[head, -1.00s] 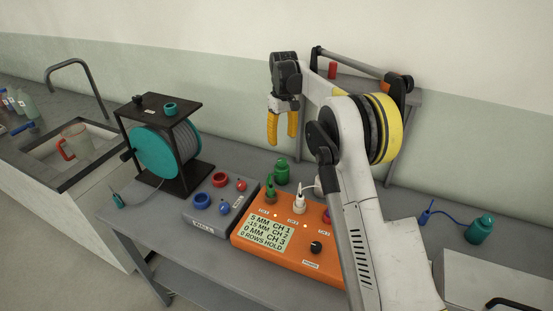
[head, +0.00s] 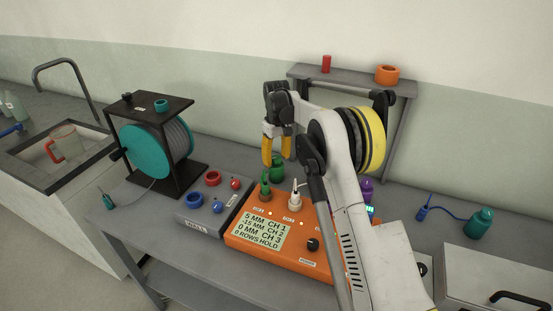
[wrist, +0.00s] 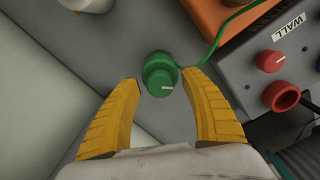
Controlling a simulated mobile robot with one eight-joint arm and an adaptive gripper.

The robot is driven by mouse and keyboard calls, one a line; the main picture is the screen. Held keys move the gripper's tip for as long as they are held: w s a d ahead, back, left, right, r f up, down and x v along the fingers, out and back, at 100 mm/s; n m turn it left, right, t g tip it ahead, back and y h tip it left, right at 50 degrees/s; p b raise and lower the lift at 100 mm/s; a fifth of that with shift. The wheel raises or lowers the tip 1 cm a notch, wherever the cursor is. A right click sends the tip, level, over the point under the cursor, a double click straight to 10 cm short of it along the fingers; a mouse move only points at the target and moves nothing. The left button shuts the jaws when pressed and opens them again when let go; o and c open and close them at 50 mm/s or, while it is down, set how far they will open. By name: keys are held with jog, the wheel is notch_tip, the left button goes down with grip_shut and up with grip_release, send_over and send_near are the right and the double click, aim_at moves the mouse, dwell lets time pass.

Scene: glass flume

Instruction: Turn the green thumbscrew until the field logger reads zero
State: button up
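The green thumbscrew (head: 278,170) stands on the bench behind the orange field logger (head: 232,241). In the wrist view the thumbscrew (wrist: 160,75) shows a round top with a white mark, and a green cable runs from it toward the logger. My gripper (head: 277,160) is over it, yellow fingers pointing down. In the wrist view my gripper (wrist: 160,82) is open, with a finger on either side of the thumbscrew and visible gaps between. The logger's screen (head: 260,230) reads 5 MM CH 1, -15 MM CH 2, 0 MM CH 3, 0 ROWS HOLD.
Green (head: 265,188) and white (head: 294,198) plugs stand up from the logger near my gripper. The grey WALL box (head: 198,226) with red and blue knobs and a teal cable reel (head: 145,152) are to the left. A purple object (head: 366,187) stands right of my arm.

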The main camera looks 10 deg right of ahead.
aim_at(277, 157)
grip_shut()
jog(key=shift+r+m+p, duration=0.1)
jog(key=shift+m+p, duration=0.4)
jog(key=shift+m, duration=0.6)
jog(key=shift+o, duration=0.6)
grip_release()
notch_tip(277, 157, up, 12)
